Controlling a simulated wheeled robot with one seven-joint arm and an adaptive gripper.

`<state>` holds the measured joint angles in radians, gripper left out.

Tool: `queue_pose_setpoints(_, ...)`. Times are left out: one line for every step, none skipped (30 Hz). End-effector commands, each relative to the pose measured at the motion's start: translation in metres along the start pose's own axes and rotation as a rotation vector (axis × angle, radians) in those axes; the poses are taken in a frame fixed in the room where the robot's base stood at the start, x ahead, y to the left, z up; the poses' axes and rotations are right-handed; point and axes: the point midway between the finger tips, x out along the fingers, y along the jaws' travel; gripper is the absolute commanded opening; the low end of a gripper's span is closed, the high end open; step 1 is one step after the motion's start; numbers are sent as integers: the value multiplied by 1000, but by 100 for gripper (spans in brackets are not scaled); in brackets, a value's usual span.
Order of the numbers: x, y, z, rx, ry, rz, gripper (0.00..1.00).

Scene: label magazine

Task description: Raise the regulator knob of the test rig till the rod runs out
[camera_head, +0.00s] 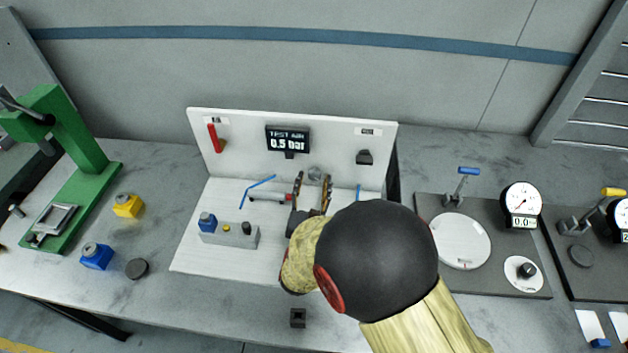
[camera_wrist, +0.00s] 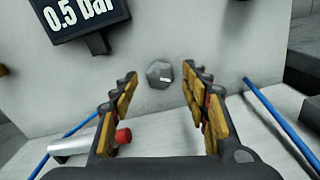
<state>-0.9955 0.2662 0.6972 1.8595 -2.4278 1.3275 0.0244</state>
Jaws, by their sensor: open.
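The test rig's white back panel (camera_head: 240,140) carries a dark display (camera_head: 288,139) that reads 0.5 bar; part of it also shows in the wrist view (camera_wrist: 82,14). The grey, many-sided regulator knob (camera_wrist: 160,74) sits on the panel below and right of the display. It shows small in the head view (camera_head: 315,173). My gripper (camera_wrist: 160,80) is open and faces the knob, with one finger on each side and a visible gap to both. A silver cylinder with a red tip (camera_wrist: 123,136) lies left of my gripper, partly hidden behind the left finger.
A grey block (camera_head: 232,236) with a blue cube and a yellow button stands front left on the rig's base. Blue tubes (camera_wrist: 270,110) run on both sides. A green press (camera_head: 75,190) stands left, gauge stations (camera_head: 521,199) right. A small dark block (camera_head: 298,318) lies in front.

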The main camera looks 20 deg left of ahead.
Motion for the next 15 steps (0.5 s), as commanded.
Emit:
queue_pose_setpoints(6,0,0,1,0,-2,46)
queue_pose_setpoints(9,0,-1,0,1,-2,46)
queue_pose_setpoints(13,0,-1,0,2,-1,46)
queue_pose_setpoints(15,0,-1,0,1,-1,46)
queue_pose_setpoints(17,0,-1,0,1,-1,46)
queue_pose_setpoints(18,0,0,0,0,0,46)
queue_pose_setpoints(20,0,0,0,0,0,46)
queue_pose_setpoints(20,0,0,0,0,0,46)
queue_pose_setpoints(21,0,0,0,0,0,46)
queue_pose_setpoints(21,0,0,0,0,0,46)
queue_pose_setpoints(21,0,0,0,0,0,46)
queue_pose_setpoints(21,0,0,0,0,0,46)
queue_pose_setpoints(21,0,0,0,0,0,46)
queue_pose_setpoints(21,0,0,0,1,0,46)
queue_pose_setpoints(21,0,0,0,1,0,46)
